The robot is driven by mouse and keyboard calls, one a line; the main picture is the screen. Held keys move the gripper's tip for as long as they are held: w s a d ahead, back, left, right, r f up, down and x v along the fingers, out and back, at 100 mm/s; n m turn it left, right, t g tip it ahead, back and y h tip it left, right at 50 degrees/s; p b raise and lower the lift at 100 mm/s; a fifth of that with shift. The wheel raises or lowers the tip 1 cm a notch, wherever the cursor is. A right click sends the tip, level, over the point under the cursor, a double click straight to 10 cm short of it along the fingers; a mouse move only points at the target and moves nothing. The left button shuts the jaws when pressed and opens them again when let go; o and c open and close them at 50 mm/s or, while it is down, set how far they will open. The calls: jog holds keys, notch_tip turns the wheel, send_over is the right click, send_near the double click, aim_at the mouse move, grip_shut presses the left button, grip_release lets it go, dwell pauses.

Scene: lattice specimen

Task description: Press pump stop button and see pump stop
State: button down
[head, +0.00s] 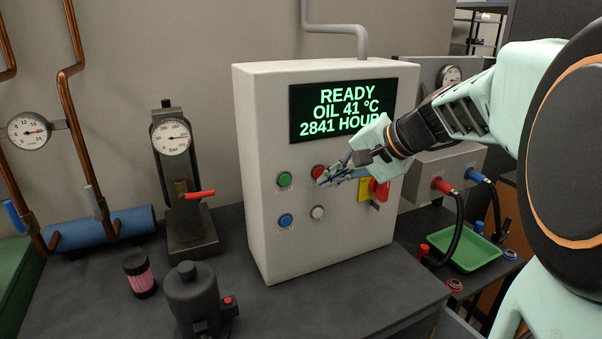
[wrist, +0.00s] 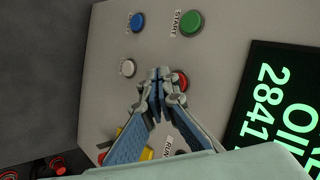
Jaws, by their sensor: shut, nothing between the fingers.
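A pale control cabinet (head: 262,120) stands on the bench, with a lit screen (head: 342,108) reading "READY", "OIL 41 °C" and "2841 HOURS", its last letters partly covered by my arm. The red button (head: 318,171) is below the screen, right of a green button (head: 285,179). My gripper (head: 323,181) is shut and empty, its tips at the lower edge of the red button. In the wrist view the gripper tips (wrist: 159,76) lie beside the red button (wrist: 183,80) and cover part of it. I cannot tell whether they touch it.
A blue button (head: 286,220) and a white button (head: 318,212) sit below. A red switch on a yellow plate (head: 364,190) is partly behind my gripper. A gauge stand (head: 175,150) stands left of the cabinet, and a green tray (head: 468,249) lies right.

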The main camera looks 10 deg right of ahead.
jog(key=s, duration=0.1)
jog(key=s+d+b, duration=0.1)
jog(key=s, duration=0.2)
jog(key=shift+s+d+b, duration=0.25)
jog(key=shift+s+b, duration=0.15)
jog(key=shift+w+r, duration=0.1)
dwell(0.4)
